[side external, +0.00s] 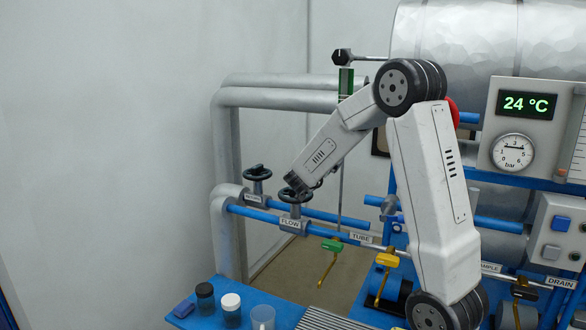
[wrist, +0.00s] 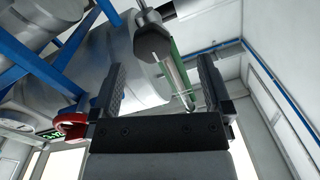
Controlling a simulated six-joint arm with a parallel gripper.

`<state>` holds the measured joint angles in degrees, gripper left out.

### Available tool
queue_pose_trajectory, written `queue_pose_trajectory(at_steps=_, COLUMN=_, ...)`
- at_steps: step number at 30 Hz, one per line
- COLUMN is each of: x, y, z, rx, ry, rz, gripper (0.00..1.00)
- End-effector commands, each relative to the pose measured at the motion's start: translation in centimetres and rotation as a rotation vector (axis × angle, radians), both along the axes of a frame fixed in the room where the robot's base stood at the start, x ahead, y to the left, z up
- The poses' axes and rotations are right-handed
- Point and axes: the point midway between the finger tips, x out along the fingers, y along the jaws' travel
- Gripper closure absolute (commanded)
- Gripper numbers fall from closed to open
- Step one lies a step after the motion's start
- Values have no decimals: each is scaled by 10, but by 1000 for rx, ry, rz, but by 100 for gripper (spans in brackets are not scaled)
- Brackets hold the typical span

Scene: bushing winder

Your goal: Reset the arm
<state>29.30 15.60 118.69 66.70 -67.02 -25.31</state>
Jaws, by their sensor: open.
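My gripper (wrist: 160,66) is open in the wrist view, with one dark ridged finger on the left and one on the right. Nothing is clasped between them. A dark hexagonal fitting with a green-backed glass tube (wrist: 178,68) shows beyond the gap, apart from the fingers as far as I can tell. In the side view, this tube (side external: 345,83) stands above my forearm. My arm is bent at a high elbow, and the forearm slopes down to the left. Its lower end is near the black handwheel (side external: 294,195) marked FLOW; the fingers are not clear there.
Blue pipes, a green-handled valve (side external: 332,246) and a yellow-handled valve (side external: 386,261) lie below my forearm. A large metal tank (side external: 460,40) and gauge panel (side external: 508,165) stand at right. Jars and a cup (side external: 262,317) sit on the blue bench. The left side is open.

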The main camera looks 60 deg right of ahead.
Motion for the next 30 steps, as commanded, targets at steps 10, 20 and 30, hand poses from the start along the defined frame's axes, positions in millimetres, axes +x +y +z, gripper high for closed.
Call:
queue_pose_trajectory(at_steps=10, x=68, y=71, z=-32, rx=135, ry=81, rz=453, gripper=0)
queue_pose_trajectory(at_steps=20, x=98, y=199, z=-94, rx=379, ry=322, rz=973, gripper=0)
queue_pose_trajectory(at_steps=30, x=40, y=315, z=-162, rx=648, ry=746, rz=1336, gripper=0)
